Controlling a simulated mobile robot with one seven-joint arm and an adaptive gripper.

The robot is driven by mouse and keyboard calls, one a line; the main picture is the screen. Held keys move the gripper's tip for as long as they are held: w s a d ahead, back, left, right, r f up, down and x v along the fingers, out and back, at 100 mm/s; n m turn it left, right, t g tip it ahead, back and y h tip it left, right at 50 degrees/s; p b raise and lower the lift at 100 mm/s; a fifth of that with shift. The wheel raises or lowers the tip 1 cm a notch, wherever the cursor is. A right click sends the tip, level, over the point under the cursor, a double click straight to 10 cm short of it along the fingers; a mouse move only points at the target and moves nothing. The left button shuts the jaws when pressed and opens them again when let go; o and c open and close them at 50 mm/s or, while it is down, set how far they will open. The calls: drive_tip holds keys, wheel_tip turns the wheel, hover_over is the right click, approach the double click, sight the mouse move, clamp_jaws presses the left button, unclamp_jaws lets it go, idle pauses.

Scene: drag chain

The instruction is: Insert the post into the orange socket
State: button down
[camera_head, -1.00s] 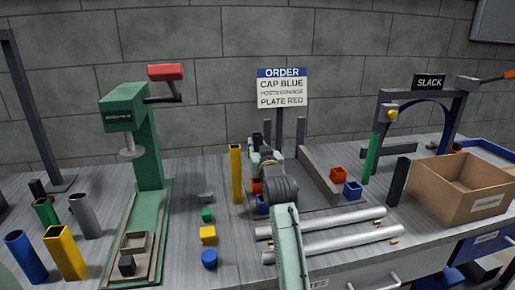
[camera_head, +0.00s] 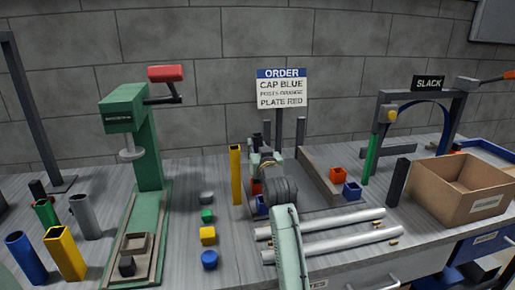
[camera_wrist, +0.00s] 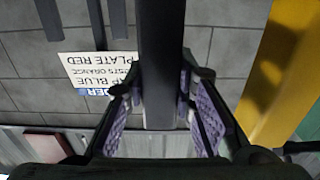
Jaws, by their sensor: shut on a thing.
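My gripper (camera_head: 264,160) is above the fixture plate at the middle of the bench, partly hidden by my own wrist. In the wrist view the purple finger pads (camera_wrist: 163,115) are shut on a dark grey post (camera_wrist: 161,60). An orange-red socket (camera_head: 256,187) stands just below my gripper in the head view, partly covered by my arm. I cannot tell whether the post touches it. The order sign (camera_head: 282,88) stands behind and reads cap blue, posts orange, plate red.
A tall yellow post (camera_head: 236,175) stands close left of my gripper and shows large in the wrist view (camera_wrist: 282,70). A blue socket (camera_head: 262,205) is beside my wrist. Red (camera_head: 338,175) and blue (camera_head: 352,191) sockets stand right. Silver tubes (camera_head: 335,240) lie in front.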

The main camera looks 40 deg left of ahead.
drive_tip(key=shift+f+b, duration=0.8)
drive_tip(key=shift+f, duration=0.65)
idle(0.5)
drive_tip(key=shift+s+f, duration=0.1)
drive_tip(key=shift+f, duration=0.15)
drive_tip(key=c, duration=1.3)
unclamp_jaws()
drive_tip(key=shift+s+f, duration=0.1)
drive_tip(key=shift+f, duration=0.1)
drive_tip(key=shift+s+d, duration=0.2)
drive_tip(key=shift+d, duration=0.05)
drive_tip(key=v, duration=0.2)
drive_tip(key=r+v, duration=0.1)
drive_tip(key=v, duration=0.4)
drive_tip(key=shift+s+d+r, duration=0.1)
drive_tip(key=shift+d+r, duration=0.1)
drive_tip(key=shift+d, duration=0.15)
